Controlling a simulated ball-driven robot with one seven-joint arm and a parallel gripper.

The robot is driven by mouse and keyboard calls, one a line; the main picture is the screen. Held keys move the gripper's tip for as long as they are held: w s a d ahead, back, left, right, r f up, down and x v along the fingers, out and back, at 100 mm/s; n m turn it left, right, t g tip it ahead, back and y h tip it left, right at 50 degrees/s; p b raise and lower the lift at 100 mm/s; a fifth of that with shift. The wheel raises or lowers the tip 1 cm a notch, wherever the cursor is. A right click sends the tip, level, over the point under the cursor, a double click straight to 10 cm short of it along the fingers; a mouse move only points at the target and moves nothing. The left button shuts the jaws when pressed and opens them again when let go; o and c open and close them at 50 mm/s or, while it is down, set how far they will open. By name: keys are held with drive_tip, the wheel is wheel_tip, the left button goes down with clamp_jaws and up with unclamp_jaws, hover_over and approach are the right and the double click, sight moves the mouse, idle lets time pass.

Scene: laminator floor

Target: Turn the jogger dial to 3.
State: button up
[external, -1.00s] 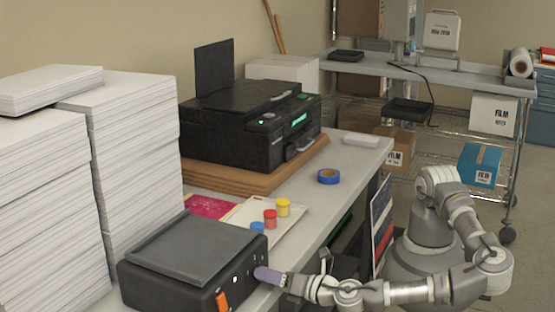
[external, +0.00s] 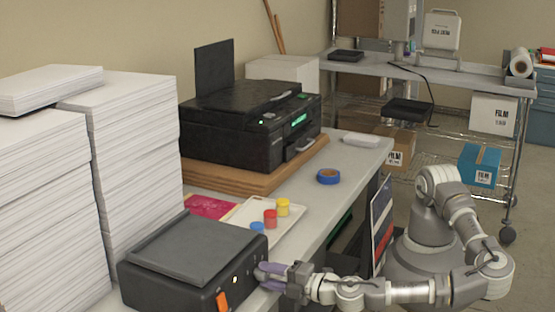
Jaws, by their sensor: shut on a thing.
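The jogger (external: 190,262) is a black box with a dark grey tray top at the near end of the bench. Its front panel has a small lit indicator and an orange switch (external: 222,301). My gripper (external: 264,274) reaches in from the right, with its purple-grey fingers against the right part of the panel. It is shut on the jogger dial, which the fingers hide. The dial's number marks cannot be read from here.
Tall paper stacks (external: 125,150) stand left of the jogger. Behind it, a tray (external: 290,233) holds small blue, red and yellow pots. A black printer (external: 250,125) and blue tape roll (external: 328,176) are farther back. The bench edge runs beside my arm.

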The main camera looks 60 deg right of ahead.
drive_tip(key=m+b, duration=0.2)
drive_tip(key=m, duration=0.2)
drive_tip(key=shift+f, duration=0.2)
drive_tip(key=shift+m+b, duration=0.6)
drive_tip(key=shift+m, duration=0.6)
drive_tip(key=o, duration=1.1)
drive_tip(key=shift+r, duration=0.1)
drive_tip(key=shift+c, duration=0.2)
drive_tip(key=s+p, duration=0.2)
drive_tip(key=s, duration=0.5)
drive_tip(key=shift+s, duration=0.4)
